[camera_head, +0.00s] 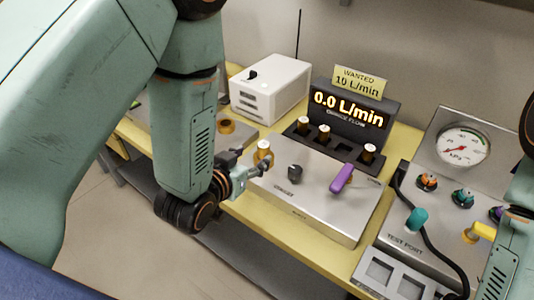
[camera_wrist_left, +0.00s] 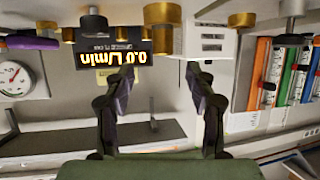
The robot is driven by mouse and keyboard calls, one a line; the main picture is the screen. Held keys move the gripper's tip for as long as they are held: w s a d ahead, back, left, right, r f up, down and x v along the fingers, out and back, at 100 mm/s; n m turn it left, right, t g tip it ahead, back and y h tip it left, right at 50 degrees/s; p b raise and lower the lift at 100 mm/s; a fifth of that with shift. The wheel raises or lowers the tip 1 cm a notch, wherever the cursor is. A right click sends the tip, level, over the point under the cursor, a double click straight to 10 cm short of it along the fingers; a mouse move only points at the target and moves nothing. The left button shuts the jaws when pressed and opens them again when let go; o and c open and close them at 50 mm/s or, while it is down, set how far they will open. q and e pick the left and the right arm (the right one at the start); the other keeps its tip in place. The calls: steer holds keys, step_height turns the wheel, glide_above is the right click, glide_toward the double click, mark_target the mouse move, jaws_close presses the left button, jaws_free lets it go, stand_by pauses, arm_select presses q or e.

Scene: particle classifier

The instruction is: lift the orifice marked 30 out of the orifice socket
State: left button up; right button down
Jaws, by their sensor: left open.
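A brass orifice (camera_head: 263,152) with a pale top stands upright at the left end of the grey metal panel (camera_head: 310,205); no number on it can be read. My left gripper (camera_head: 262,168) is open and close beside it, on the near side. In the left wrist view, which is upside down, brass parts (camera_wrist_left: 162,38) show ahead of the gap between the open fingers (camera_wrist_left: 162,78), and nothing is between the fingertips. Whether a finger touches the brass cannot be told. My right gripper is out of view; only part of its arm shows at the right edge.
A black rack (camera_head: 345,154) holding several brass pieces stands behind the panel, below a display (camera_head: 350,108) reading 0.0 L/min. A black knob (camera_head: 295,173) and a purple handle (camera_head: 342,178) rise from the panel. A white box (camera_head: 270,88) stands behind left; a gauge panel (camera_head: 445,195) stands right.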

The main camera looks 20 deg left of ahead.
mark_target(260, 150)
arm_select(q)
steer(key=x, duration=0.5)
steer(key=a+x, duration=0.1)
steer(key=x, duration=0.1)
steer(key=shift+w+f, duration=0.2)
steer(key=shift+f, duration=0.3)
steer(key=shift+d+r, duration=0.1)
steer(key=shift+d, duration=0.2)
steer(key=shift+c, duration=0.6)
steer(key=shift+a, duration=0.15)
steer(key=c, duration=1)
jaws_close()
